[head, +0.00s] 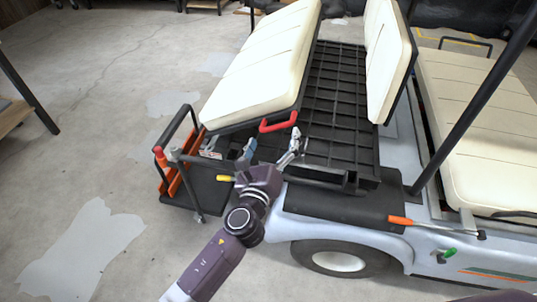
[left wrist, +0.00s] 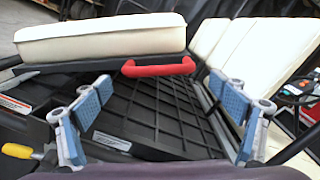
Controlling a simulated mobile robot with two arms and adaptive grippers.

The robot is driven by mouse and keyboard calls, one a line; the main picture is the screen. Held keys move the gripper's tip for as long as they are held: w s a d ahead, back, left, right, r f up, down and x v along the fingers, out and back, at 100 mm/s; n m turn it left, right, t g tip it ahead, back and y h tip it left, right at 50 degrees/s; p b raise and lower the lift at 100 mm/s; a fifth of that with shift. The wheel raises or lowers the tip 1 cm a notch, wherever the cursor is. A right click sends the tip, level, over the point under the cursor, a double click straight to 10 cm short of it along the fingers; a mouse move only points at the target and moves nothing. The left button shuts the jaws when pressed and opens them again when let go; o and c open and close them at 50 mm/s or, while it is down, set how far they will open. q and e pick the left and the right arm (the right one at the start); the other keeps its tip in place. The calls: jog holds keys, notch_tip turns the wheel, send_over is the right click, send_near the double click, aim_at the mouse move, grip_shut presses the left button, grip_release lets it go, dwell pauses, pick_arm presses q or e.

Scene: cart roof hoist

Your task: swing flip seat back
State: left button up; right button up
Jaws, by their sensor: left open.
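The flip seat's cream cushion (head: 262,68) sits tilted above the black gridded deck (head: 330,100) at the back of the cart. Its red handle (head: 279,122) sticks out from the near edge; in the left wrist view the handle (left wrist: 158,70) shows ahead, above the space between the fingers. My left gripper (head: 272,148) is open and empty, just short of the handle, with its fingers apart; no contact shows. It also shows in the left wrist view (left wrist: 164,105). A cream backrest (head: 388,58) stands upright right of the deck. My right gripper is not in view.
A black footrest (head: 202,190) with a rail and orange bars is at the left. A dark roof post (head: 470,105) slants up beside the front seat (head: 480,140). An orange-handled lever (head: 400,220) and a green handle (head: 449,253) are at the right. Floor at left is clear.

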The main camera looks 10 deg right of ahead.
pick_arm(q)
jog(key=v, duration=0.7)
jog(key=shift+s, duration=0.15)
